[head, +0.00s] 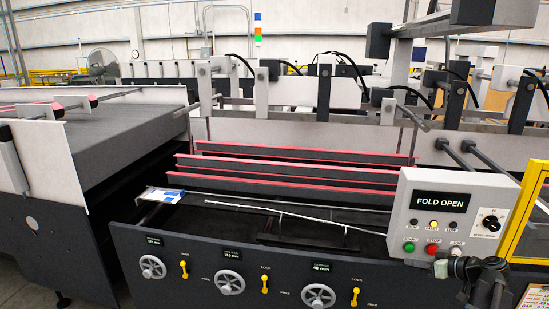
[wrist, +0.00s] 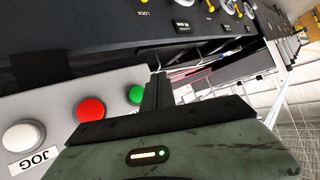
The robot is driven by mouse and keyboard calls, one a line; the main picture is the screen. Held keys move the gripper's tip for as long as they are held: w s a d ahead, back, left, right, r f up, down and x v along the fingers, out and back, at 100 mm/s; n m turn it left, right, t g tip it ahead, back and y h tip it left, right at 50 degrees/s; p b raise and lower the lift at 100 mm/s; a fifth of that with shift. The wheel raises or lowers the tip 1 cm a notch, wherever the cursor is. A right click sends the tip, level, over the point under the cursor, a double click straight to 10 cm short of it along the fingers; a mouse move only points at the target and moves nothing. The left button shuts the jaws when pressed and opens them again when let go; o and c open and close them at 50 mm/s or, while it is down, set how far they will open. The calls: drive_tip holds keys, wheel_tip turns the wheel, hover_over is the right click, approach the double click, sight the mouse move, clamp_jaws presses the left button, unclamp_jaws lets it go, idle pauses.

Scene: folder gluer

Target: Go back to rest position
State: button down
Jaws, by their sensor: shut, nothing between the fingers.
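My gripper (head: 441,268) is at the lower right of the head view, just below the control panel (head: 400,215) and its row of buttons. The panel has a display reading FOLD OPEN. In the wrist view my gripper (wrist: 157,90) is shut, with its fingers together and nothing between them. The fingers lie beside the green button (wrist: 135,95); I cannot tell whether they touch the panel. The red button (wrist: 90,111) and the white JOG button (wrist: 23,137) are to the left.
The folder gluer's dark front panel (head: 205,248) carries several handwheels and yellow levers. A blue and white carton (head: 160,195) lies at the machine's left. A yellow guard frame (head: 527,210) stands right of the control panel. A black knob (head: 491,223) is on the panel's right side.

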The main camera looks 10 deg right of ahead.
drive_tip(key=w+a+f+n+g+y, duration=0.1)
drive_tip(key=w+a, duration=0.3)
drive_tip(key=a, duration=0.4)
drive_tip(key=w+a+n+g+y, duration=0.1)
drive_tip(key=w+a+n, duration=0.15)
drive_tip(key=a, duration=0.45)
drive_tip(key=w+a+f+n+g, duration=0.1)
drive_tip(key=a+f+g, duration=0.1)
drive_tip(key=a, duration=0.8)
drive_tip(key=w+a+f+n+g, duration=0.1)
drive_tip(key=a+f+g, duration=0.2)
drive_tip(key=a, duration=0.8)
drive_tip(key=s+a+f+m+g+h, duration=0.1)
drive_tip(key=s+a+f+g+h, duration=0.1)
drive_tip(key=s+a+f, duration=0.3)
drive_tip(key=s+a+g+h, duration=0.2)
drive_tip(key=a, duration=0.4)
drive_tip(key=s+d+f+m+h, duration=0.1)
drive_tip(key=s+d+m+h, duration=0.2)
drive_tip(key=d+m, duration=0.3)
drive_tip(key=shift+f+m, duration=0.25)
drive_tip(key=shift+m, duration=0.1)
